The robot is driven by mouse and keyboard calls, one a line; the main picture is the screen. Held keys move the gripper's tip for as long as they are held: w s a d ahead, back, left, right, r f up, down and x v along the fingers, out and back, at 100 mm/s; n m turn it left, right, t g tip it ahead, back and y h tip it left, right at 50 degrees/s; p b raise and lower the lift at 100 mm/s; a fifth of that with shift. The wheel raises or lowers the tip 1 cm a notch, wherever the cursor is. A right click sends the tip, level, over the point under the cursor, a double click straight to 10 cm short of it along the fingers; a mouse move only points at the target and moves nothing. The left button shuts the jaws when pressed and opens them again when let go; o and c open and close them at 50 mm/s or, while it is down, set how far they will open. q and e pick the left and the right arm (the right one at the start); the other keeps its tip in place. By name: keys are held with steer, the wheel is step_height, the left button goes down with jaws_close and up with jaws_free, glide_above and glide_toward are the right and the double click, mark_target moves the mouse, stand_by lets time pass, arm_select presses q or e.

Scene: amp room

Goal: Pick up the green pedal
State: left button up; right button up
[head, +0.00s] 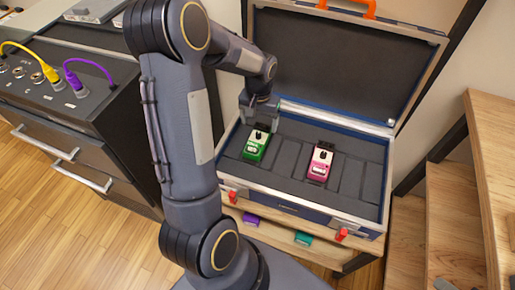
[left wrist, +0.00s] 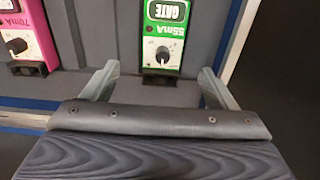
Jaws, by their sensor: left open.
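The green pedal (head: 256,146) has a white lower panel with a black knob and lies in the left part of the open case's foam. My left gripper (head: 261,108) is over the back end of the green pedal. In the left wrist view my left gripper (left wrist: 158,85) is open, its two fingers spread to either side of the pedal's line, with nothing between them. My right gripper is out of view.
A pink pedal (head: 320,162) lies in the same case (head: 284,196), right of the green one; it also shows in the left wrist view (left wrist: 32,35). The raised lid (head: 335,60) stands behind. Purple and teal items lie on the shelf below. Wooden steps are at right.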

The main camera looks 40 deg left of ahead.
mark_target(258, 135)
arm_select(q)
steer(key=f+b, duration=0.1)
steer(key=f, duration=0.6)
steer(key=shift+s+a+f+b, duration=0.15)
steer(key=shift+s+f+b, duration=0.05)
steer(key=shift+f+b, duration=0.2)
steer(key=shift+r, duration=0.1)
steer(key=c, duration=1.4)
